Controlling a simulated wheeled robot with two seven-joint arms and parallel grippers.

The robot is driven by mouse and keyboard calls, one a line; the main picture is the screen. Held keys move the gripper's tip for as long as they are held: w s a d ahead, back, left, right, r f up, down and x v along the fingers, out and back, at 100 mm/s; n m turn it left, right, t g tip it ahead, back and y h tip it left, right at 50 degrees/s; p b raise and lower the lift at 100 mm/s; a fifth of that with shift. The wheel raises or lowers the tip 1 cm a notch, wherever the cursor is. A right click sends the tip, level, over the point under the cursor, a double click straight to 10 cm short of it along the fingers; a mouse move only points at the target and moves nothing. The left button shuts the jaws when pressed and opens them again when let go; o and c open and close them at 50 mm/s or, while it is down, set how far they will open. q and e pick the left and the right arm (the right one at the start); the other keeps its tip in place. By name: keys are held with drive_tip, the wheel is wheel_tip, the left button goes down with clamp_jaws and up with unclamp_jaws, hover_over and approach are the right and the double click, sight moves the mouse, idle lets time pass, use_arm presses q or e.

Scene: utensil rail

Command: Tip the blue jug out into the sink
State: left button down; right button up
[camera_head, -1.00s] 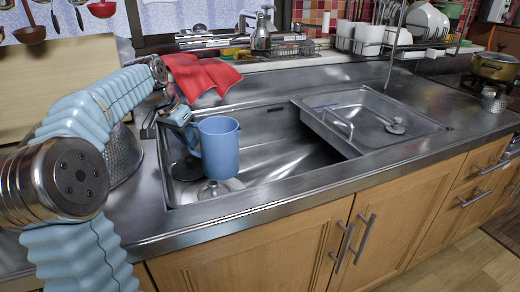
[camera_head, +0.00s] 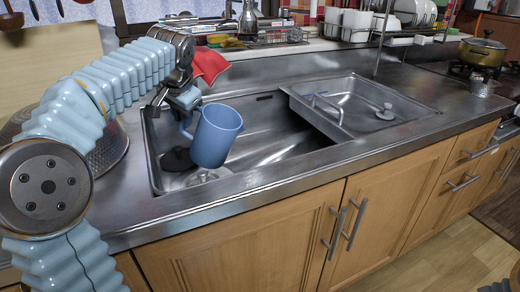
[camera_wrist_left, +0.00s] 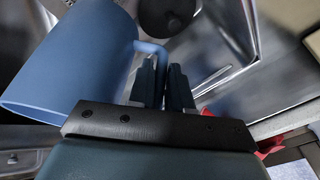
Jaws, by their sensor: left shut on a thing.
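The blue jug (camera_head: 215,136) hangs over the left basin of the steel sink (camera_head: 262,150), tilted with its top leaning to the right. Its handle is on its left side. My left gripper (camera_head: 187,103) is shut on that handle. In the left wrist view the jug (camera_wrist_left: 70,65) fills the upper left, and the fingers of my left gripper (camera_wrist_left: 160,85) close on its handle. The inside of the jug is not visible in the head view. My right gripper is not in view.
A red cloth (camera_head: 208,64) lies behind the sink. A metal colander (camera_head: 108,150) stands left of the basin. A smaller tray basin (camera_head: 350,105) with a handle sits at the sink's right. A pot (camera_head: 482,56) stands on the stove at far right.

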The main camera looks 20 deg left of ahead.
sight(203, 111)
use_arm(q)
drive_tip(key=shift+w+d+r+y+b, duration=0.1)
drive_tip(key=shift+d+r+y+b, duration=0.2)
drive_tip(key=shift+d+y, duration=0.25)
drive_tip(key=shift+w+d+r+y+b, duration=0.1)
drive_tip(key=shift+d+r+y+b, duration=0.2)
drive_tip(key=shift+d+y, duration=0.25)
drive_tip(key=shift+w+d+r+m+y, duration=0.1)
drive_tip(key=shift+d+r+m+y, duration=0.3)
drive_tip(key=shift+d+r+y, duration=0.55)
drive_tip(key=shift+w+d+r+y+p, duration=0.1)
drive_tip(key=shift+d+r+y+p, duration=0.25)
drive_tip(key=shift+r, duration=0.5)
drive_tip(key=shift+d+r+y+p, duration=0.1)
drive_tip(key=shift+d+r+y, duration=0.4)
drive_tip(key=shift+r, duration=0.3)
drive_tip(key=w+d+r+m+y+p, duration=0.1)
drive_tip(key=d+r+m+y+p, duration=0.1)
drive_tip(key=d+r+y, duration=0.4)
drive_tip(key=shift+d+r+m+t+y+p, duration=0.35)
drive_tip(key=shift+d+y, duration=0.55)
drive_tip(key=shift+d, duration=1.05)
drive_tip(key=shift+a+f, duration=0.1)
